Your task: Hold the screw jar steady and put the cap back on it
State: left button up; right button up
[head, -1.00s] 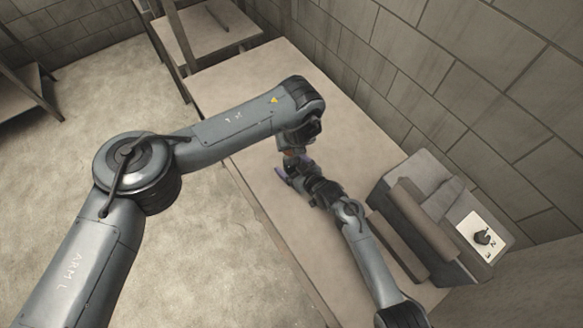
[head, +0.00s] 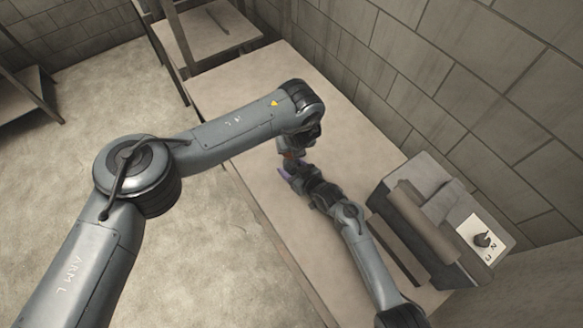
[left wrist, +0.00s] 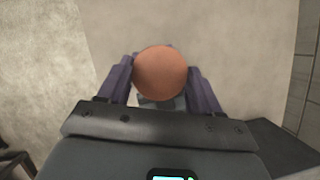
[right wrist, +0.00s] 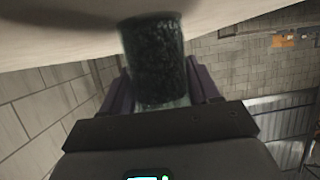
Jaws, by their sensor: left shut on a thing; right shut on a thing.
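A round orange-brown cap (left wrist: 160,73) sits between the fingers of my left gripper (left wrist: 158,84) in the left wrist view, and the gripper is shut on it. A dark green, speckled screw jar (right wrist: 155,62) stands between the fingers of my right gripper (right wrist: 158,88) in the right wrist view, and that gripper is shut on it. In the head view my right gripper (head: 287,174) is just below my left gripper, close to it, over the bench. A bit of orange (head: 290,155) shows between them. The jar is mostly hidden there, and I cannot tell whether the cap touches it.
The pale bench (head: 240,85) is mostly clear around the grippers. A grey box with a numbered dial panel (head: 470,222) stands at its right end, beside the block wall (head: 470,110). A smaller table (head: 210,35) is at the back left.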

pick_arm(q)
jog(key=shift+f, duration=2.5)
jog(key=shift+f, duration=0.1)
jog(key=shift+f, duration=0.8)
jog(key=shift+f, duration=0.5)
jog(key=o, duration=1)
jog(key=shift+r, duration=2.25)
jog(key=shift+d, duration=0.1)
jog(key=shift+c, duration=0.3)
